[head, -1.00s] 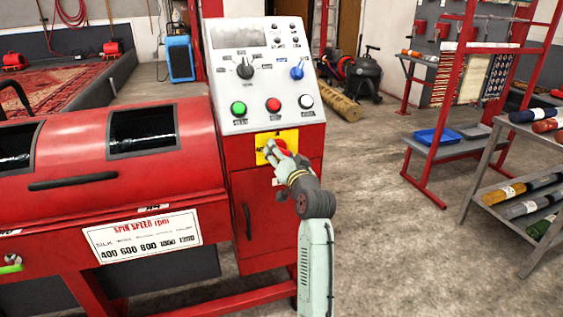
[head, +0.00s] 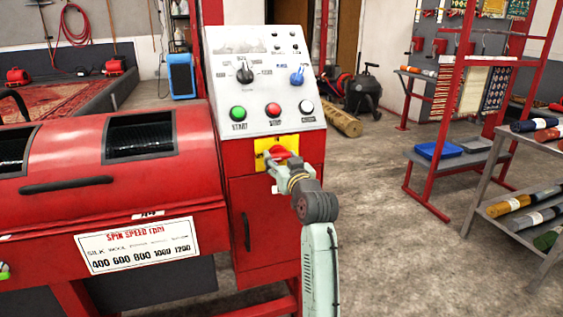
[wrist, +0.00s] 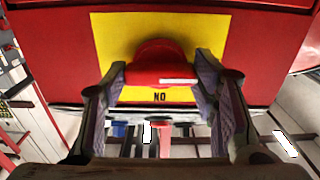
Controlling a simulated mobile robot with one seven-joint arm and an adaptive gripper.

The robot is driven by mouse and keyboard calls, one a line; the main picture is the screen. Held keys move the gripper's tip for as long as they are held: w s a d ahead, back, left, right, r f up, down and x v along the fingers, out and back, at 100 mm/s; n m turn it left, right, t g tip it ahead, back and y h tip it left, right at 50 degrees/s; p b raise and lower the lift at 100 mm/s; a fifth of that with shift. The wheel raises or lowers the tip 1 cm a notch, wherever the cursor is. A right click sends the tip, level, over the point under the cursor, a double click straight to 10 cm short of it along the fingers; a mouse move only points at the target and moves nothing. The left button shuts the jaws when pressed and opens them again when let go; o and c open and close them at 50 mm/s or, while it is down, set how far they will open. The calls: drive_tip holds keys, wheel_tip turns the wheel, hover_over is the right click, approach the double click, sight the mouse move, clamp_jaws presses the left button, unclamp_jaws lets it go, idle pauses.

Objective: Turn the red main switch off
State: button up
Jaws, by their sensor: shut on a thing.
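The red main switch (head: 281,152) sits on a yellow plate (head: 262,157) on the front of the red control cabinet, below the sloping button panel. In the wrist view the red switch knob (wrist: 160,65) is between my two fingers, and a white mark shows on its right part. Dark lettering stands on the yellow plate (wrist: 120,35) just below the knob and reads upside down. My gripper (head: 284,163) is at the plate, shut on the switch knob. The knob's sides are partly hidden by the fingers.
The red spin machine (head: 75,180) stands to the left.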

idle(0.3)
drive_tip(key=o, duration=1.2)
drive_tip(key=shift+c, duration=0.2)
drive_tip(key=v, duration=1.2)
